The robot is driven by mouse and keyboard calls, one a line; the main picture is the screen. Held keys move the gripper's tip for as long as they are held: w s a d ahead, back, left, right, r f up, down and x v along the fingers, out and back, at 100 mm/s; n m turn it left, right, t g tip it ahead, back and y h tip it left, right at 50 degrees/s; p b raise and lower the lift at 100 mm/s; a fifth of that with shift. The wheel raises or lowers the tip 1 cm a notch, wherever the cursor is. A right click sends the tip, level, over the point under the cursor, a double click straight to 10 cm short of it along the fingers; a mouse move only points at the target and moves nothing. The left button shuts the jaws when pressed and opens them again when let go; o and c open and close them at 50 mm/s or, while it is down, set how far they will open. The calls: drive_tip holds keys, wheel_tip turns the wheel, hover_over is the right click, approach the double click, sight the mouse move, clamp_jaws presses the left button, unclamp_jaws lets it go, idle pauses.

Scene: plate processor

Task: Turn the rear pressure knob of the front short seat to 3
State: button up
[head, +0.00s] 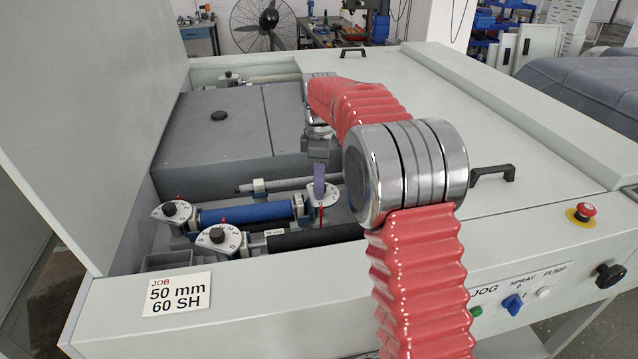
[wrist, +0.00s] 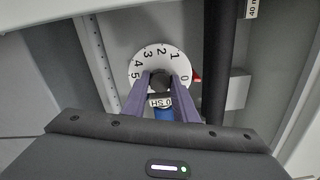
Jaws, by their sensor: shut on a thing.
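My gripper (head: 319,192) is at the right-hand white dial (head: 328,200) in the open well of the machine. In the wrist view, the purple fingers of my gripper (wrist: 160,80) are shut on a dark round knob (wrist: 157,76), one finger on each side. The knob sits in the middle of a white dial plate (wrist: 146,57) numbered 0 to 5. A red pointer (wrist: 196,77) stands at the dial's edge beside the 0. The fingers hide part of the knob and the lower dial.
Two more knobbed dials stand at left, one behind (head: 171,215) and one in front (head: 217,240). A blue roller (head: 240,213) and a black roller (head: 310,238) lie close by. A job card (head: 177,294) reads 50 mm, 60 SH. A grey cover (head: 220,135) rises behind.

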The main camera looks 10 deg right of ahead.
drive_tip(key=shift+c, duration=0.8)
drive_tip(key=shift+m, duration=0.5)
drive_tip(key=m, duration=0.5)
drive_tip(key=shift+w, duration=0.1)
drive_tip(key=m, duration=0.7)
drive_tip(key=shift+m, duration=0.4)
drive_tip(key=m, duration=0.5)
drive_tip(key=shift+r, duration=0.1)
drive_tip(key=m, duration=0.5)
drive_tip(key=shift+d, duration=0.1)
